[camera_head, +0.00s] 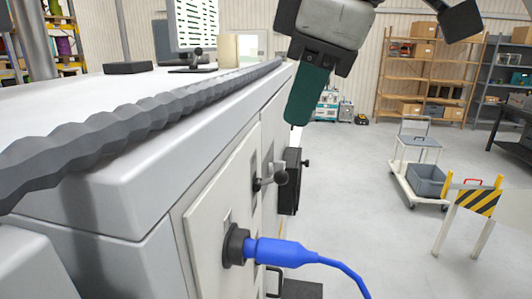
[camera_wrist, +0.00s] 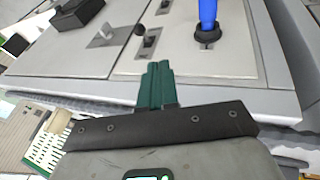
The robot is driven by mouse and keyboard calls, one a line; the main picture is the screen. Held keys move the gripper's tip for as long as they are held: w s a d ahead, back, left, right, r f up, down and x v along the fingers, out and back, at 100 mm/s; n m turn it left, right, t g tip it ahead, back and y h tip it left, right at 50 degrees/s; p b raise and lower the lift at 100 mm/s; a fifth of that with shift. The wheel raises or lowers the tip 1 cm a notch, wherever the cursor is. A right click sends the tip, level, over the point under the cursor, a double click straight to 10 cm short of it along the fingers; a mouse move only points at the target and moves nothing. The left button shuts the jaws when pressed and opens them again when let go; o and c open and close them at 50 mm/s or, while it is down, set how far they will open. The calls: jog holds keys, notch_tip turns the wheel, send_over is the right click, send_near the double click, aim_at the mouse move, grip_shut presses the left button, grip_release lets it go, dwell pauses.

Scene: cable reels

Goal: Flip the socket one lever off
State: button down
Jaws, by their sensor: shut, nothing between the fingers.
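A blue plug (camera_head: 280,252) sits in a round black socket (camera_head: 235,246) on the cabinet's pale front panel. The plug also shows at the top of the wrist view (camera_wrist: 208,14). A lever with a dark knob (camera_head: 281,177) sticks out of the panel beyond the socket. The wrist view shows a small dark lever (camera_wrist: 149,41) in a slot plate, left of the socket. I cannot tell its on or off position. My gripper (camera_head: 296,120) has green fingers pressed together, empty, above and beyond the knob. In the wrist view its fingertips (camera_wrist: 160,66) are apart from the lever.
A black box (camera_head: 289,182) is fixed to the cabinet front further along. A grey wavy strip (camera_head: 150,110) runs along the worktop edge. A monitor (camera_head: 195,25) stands on the worktop. A trolley (camera_head: 425,180) and a striped barrier (camera_head: 475,200) stand right. The floor between is clear.

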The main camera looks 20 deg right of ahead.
jog(key=shift+w, duration=0.15)
send_near(281, 178)
jog(key=a+f, duration=0.3)
jog(key=shift+w+d+f+p, duration=0.5)
jog(key=shift+w+f, duration=0.15)
jog(key=shift+f, duration=0.15)
jog(key=shift+w+d+f+p, duration=0.35)
jog(key=shift+w+d+f, duration=0.15)
jog(key=shift+w+f, duration=0.2)
jog(key=shift+f, duration=0.15)
